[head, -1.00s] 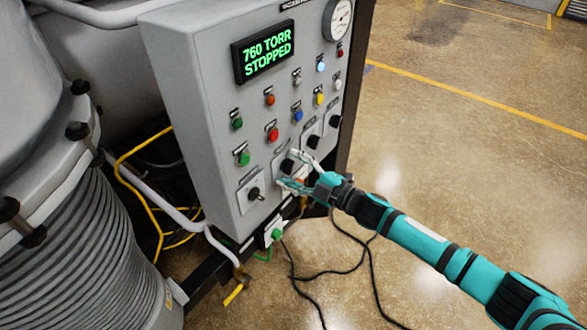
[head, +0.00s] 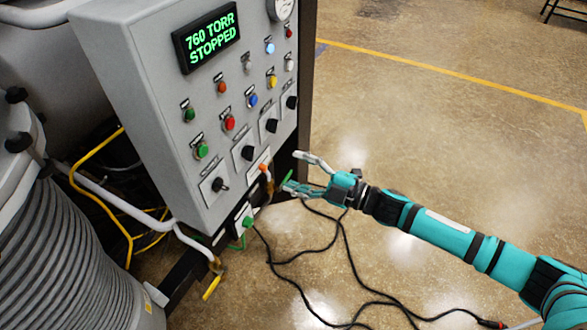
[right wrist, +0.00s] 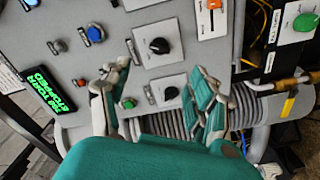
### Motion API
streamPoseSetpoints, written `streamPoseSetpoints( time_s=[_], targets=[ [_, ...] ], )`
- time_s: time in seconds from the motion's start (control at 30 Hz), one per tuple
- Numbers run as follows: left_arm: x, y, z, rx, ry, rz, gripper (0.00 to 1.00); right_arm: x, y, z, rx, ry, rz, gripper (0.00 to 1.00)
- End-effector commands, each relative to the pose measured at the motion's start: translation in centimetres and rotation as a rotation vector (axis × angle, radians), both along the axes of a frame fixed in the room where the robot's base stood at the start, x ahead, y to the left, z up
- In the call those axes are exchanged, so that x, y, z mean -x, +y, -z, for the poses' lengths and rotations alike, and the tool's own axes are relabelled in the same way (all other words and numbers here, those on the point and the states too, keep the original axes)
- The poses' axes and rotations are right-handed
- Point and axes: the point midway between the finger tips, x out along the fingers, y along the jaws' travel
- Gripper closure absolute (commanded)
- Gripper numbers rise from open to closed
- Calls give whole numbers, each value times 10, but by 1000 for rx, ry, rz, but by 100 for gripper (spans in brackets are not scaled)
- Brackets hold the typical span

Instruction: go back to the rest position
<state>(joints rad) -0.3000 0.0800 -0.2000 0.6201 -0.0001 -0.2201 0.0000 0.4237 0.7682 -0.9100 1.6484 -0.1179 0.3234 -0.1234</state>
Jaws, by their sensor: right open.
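My right gripper (head: 297,172) is teal with pale fingertips. It is open and empty, just right of the lower right edge of the grey control panel (head: 150,110) in the head view. The orange switch handle (head: 265,170) is left of the gripper. My left gripper is not in view.
The panel's display (head: 207,38) reads 760 TORR STOPPED. A ribbed grey cylinder (head: 75,265) and yellow cable (head: 100,205) are at the left. Black cables (head: 310,255) lie on the floor below the gripper. The floor to the right (head: 440,130) is open.

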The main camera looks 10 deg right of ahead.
Motion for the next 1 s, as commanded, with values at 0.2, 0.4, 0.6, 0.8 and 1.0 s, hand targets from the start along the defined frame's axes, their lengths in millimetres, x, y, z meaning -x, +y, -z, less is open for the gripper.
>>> streamPoseSetpoints(
  time_s=[0.2, 0.4, 0.6, 0.8, 1.0],
  targets=[
    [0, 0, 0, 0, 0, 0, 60, 0, 0, 0, 0, 0, 1, 38],
    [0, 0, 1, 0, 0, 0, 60, -2, -2, 5, -1, 9, 12, 38],
    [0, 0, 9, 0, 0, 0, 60, -25, -32, 82, -24, 171, 197, 38],
    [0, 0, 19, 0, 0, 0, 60, -15, -91, 223, -50, 473, 501, 38],
    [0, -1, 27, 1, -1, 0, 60, 53, -135, 353, -54, 771, 754, 38]
  ],
)
